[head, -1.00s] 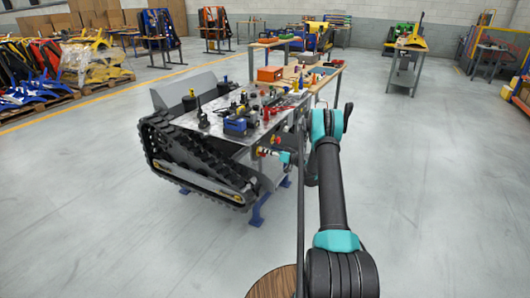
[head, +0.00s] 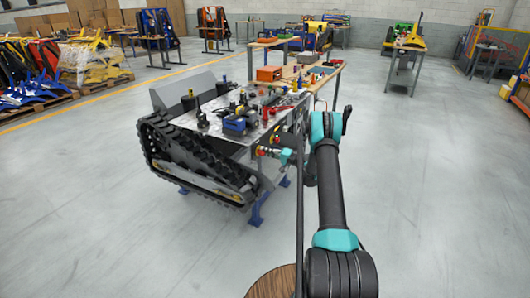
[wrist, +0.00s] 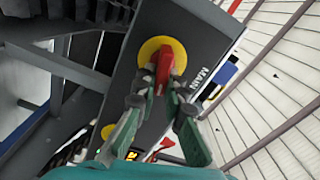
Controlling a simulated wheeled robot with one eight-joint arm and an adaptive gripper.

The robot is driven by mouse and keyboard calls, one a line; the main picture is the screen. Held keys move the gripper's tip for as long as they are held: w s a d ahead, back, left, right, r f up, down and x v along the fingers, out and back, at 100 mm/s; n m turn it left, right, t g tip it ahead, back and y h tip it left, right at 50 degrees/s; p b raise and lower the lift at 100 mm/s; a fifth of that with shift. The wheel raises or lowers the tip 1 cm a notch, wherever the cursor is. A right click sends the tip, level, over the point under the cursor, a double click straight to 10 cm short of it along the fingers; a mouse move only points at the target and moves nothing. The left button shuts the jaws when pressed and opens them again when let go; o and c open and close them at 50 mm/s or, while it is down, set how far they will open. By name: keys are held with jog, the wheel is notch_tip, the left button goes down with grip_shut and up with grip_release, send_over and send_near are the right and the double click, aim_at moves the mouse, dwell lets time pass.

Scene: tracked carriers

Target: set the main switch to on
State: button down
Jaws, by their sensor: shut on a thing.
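The main switch is a red handle (wrist: 165,62) on a round yellow plate (wrist: 150,47), set in a dark grey panel next to the printed word MAIN. In the wrist view the handle points down the picture toward my gripper (wrist: 160,88). The two fingertips are shut on the lower end of the handle, one on each side. In the head view my gripper (head: 285,157) is at the near end of the tracked carrier (head: 195,165). The handle is too small there to tell its setting.
A second yellow disc (wrist: 108,131) and a lit display sit lower on the panel. Tools lie on the carrier's metal top (head: 205,125). A workbench (head: 325,80) stands behind it. The floor to the right is clear.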

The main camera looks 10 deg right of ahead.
jog(key=shift+d+f+m, duration=0.1)
jog(key=shift+f+m, duration=0.05)
jog(key=shift+m, duration=1.15)
jog(key=c, duration=1.6)
grip_release()
jog(key=v, duration=1.2)
